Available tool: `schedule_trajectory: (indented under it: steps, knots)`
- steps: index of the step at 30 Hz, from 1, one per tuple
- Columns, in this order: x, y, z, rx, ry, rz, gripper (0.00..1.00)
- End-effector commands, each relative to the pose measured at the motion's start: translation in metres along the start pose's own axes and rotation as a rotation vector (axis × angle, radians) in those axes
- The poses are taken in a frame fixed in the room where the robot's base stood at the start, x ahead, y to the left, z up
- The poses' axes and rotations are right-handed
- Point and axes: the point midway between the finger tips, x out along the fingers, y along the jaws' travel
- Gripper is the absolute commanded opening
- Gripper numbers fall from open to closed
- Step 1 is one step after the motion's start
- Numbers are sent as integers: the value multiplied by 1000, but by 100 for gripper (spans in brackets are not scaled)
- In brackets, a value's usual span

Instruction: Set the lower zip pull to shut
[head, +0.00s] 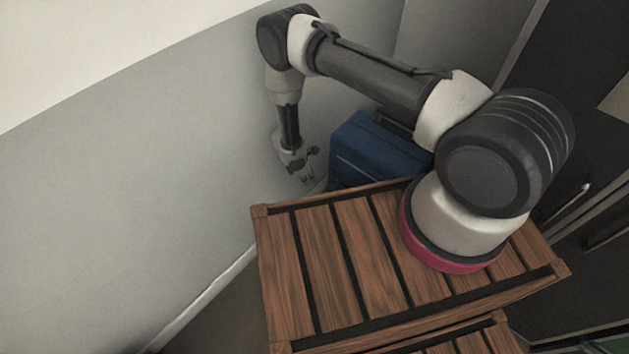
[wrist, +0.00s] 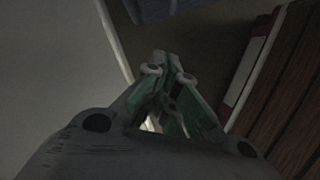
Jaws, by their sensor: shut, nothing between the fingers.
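My gripper (head: 308,180) points down beside the wall, left of a blue case (head: 372,155) in the head view. The wrist view shows the gripper (wrist: 168,72) with its fingertips close together and nothing between them. The blue case stands behind the slatted wooden top, partly hidden by my arm. A thin pale line runs along its side. A blue-grey edge (wrist: 165,8) at the top of the wrist view may be the same case. I cannot make out a lower zip pull in either view.
A slatted wooden surface (head: 318,245) lies in front, under my arm's base. A grey wall (head: 120,200) rises close on the left. Dark doors with a handle (head: 574,198) stand at right. A narrow strip of dark floor (head: 215,310) shows between wall and wood.

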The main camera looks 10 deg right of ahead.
Motion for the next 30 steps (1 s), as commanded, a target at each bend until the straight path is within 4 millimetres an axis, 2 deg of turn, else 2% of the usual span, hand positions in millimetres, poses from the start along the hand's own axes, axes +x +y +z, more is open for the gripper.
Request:
schedule_trajectory:
  steps: [12,15,19,30]
  knots:
    - [88,-2,2,4,-2,-3,0]
    - [93,-1,19,5,-3,-3,0]
    - [99,-1,31,5,-3,-3,0]
    - [102,-1,37,3,-2,-1,0]
